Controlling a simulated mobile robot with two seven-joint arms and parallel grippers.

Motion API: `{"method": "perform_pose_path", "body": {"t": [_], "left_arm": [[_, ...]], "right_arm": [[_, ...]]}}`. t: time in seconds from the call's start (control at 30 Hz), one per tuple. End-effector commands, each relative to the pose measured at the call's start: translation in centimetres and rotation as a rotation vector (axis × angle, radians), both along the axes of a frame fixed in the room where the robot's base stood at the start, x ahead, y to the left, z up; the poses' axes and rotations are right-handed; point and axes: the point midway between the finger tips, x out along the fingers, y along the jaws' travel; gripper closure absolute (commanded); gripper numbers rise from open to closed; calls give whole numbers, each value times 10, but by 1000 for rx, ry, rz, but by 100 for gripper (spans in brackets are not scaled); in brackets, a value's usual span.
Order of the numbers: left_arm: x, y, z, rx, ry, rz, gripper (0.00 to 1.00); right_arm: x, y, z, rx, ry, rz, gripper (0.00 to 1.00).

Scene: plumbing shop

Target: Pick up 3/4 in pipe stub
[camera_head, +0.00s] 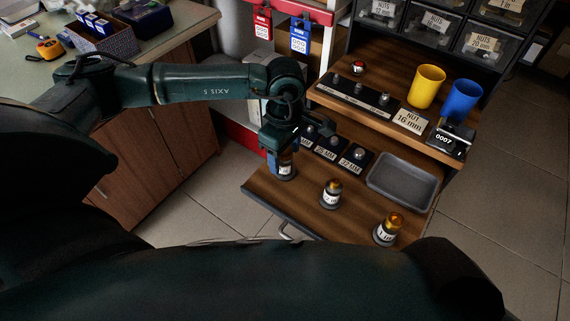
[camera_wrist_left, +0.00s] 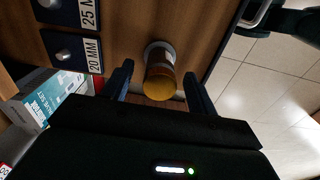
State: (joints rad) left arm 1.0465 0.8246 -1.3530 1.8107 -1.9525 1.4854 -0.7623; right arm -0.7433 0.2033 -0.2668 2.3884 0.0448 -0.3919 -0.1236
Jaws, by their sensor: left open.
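Three short brass-topped pipe stubs with white labels stand upright in dark round bases on the wooden pull-out shelf (camera_head: 307,199): a left stub (camera_head: 284,171), a middle stub (camera_head: 331,194) and a right stub (camera_head: 388,229). I cannot read clearly which is the 3/4 in one. My left gripper (camera_head: 281,160) points down over the left stub and partly hides it. In the left wrist view, its open fingers (camera_wrist_left: 156,80) stand on either side of a stub (camera_wrist_left: 160,76), with gaps showing. My right gripper is not in view.
Labelled dark sample blocks (camera_head: 331,147) stand behind the stubs. A grey tray (camera_head: 403,183) lies at the right. The upper shelf holds a yellow cup (camera_head: 427,86) and a blue cup (camera_head: 461,101). A wooden cabinet (camera_head: 165,150) stands at the left.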

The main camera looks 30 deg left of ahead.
Motion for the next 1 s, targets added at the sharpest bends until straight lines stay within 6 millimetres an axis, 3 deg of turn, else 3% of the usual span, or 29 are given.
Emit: {"method": "perform_pose_path", "body": {"t": [0.07,0.27,1.0], "left_arm": [[0,0,-8,-1,0,1,42],[0,0,-8,-1,-1,0,42],[0,0,-8,-1,-1,0,100]], "right_arm": [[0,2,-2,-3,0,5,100],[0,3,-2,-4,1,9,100],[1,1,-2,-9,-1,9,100]]}}
